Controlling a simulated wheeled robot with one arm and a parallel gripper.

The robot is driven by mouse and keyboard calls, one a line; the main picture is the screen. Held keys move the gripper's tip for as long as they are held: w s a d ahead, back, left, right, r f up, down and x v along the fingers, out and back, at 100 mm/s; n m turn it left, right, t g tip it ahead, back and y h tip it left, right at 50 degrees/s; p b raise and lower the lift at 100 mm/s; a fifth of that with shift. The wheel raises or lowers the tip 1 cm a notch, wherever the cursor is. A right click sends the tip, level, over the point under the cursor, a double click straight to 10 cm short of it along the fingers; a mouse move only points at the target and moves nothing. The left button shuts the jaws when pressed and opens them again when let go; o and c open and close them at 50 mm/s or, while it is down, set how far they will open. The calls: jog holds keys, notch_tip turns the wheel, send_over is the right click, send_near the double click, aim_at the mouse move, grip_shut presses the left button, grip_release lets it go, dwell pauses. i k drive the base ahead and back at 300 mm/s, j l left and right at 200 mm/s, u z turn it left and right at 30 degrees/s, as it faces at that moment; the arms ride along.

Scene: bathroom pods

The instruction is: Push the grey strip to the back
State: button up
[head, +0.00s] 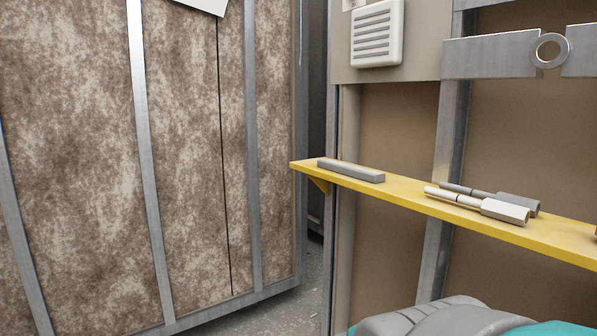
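The grey strip (350,171) is a short rectangular bar lying flat on a narrow yellow shelf (400,196). It lies near the shelf's left end, roughly along its length, with some yellow surface showing in front of it. My gripper is not in the head view.
Two metal pieces with hexagonal ends (504,211) lie on the shelf to the right of the strip. A white vent box (377,34) hangs on the wall above. A brown panelled wall (180,130) with metal studs stands at the left. Grey and teal shapes (450,318) fill the bottom right.

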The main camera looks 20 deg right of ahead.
aim_at(372, 177)
jog(key=i+j+z, duration=0.1)
jog(key=j+z, duration=0.65)
jog(key=j, duration=0.15)
jog(key=j+z, duration=0.35)
jog(key=k+j+z, duration=0.1)
jog(key=z, duration=0.25)
jog(key=u, duration=0.3)
jog(key=i+j, duration=0.05)
